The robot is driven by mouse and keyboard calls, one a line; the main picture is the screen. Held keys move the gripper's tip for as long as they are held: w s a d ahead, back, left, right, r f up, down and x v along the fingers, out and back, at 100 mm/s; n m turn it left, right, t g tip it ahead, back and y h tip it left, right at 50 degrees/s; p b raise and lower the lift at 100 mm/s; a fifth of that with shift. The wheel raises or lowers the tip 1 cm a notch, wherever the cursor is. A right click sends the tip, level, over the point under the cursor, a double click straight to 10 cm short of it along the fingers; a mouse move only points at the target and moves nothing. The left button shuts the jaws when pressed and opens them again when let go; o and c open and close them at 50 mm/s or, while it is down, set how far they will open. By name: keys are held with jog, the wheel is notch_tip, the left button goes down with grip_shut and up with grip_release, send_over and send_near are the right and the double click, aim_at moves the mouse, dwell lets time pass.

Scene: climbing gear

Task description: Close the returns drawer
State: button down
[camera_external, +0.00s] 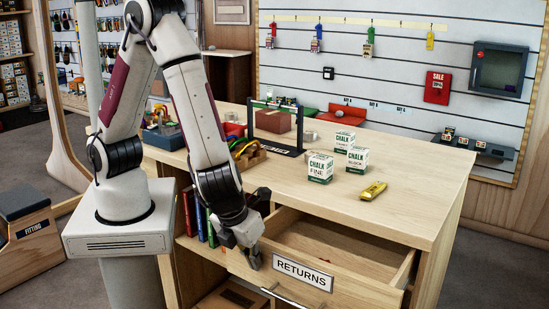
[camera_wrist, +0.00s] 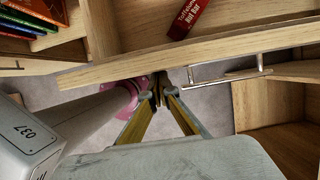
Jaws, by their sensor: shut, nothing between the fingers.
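The wooden returns drawer (camera_external: 258,268) stands pulled out of the counter, with a RETURNS label (camera_external: 303,275) and a metal bar handle (camera_external: 283,298) on its front. In the wrist view the drawer's front edge (camera_wrist: 110,71) crosses the upper part, with the handle (camera_wrist: 225,76) on its outer side. A red bar packet (camera_wrist: 190,17) lies inside the drawer. My gripper (camera_external: 254,262) is shut and empty at the left part of the drawer front. In the wrist view its fingertips (camera_wrist: 160,84) are close to the front edge, left of the handle; I cannot tell whether they touch it.
Chalk boxes (camera_external: 357,159) and a yellow item (camera_external: 373,190) are on the counter top (camera_external: 290,187). Upright books (camera_external: 200,218) stand in a shelf left of the drawer. An open compartment (camera_wrist: 285,110) is below the drawer.

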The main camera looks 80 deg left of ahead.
jog(key=w+a, duration=1)
jog(key=shift+w+a, duration=0.35)
jog(key=shift+s+d, duration=0.1)
jog(key=shift+d, duration=0.05)
jog(key=shift+s+d, duration=1.2)
jog(key=shift+d, duration=0.05)
jog(key=shift+s+d+r, duration=0.15)
jog(key=shift+d+r, duration=0.05)
jog(key=shift+r, duration=0.1)
jog(key=v, duration=0.9)
jog(key=shift+r, duration=0.2)
jog(key=shift+s, duration=0.1)
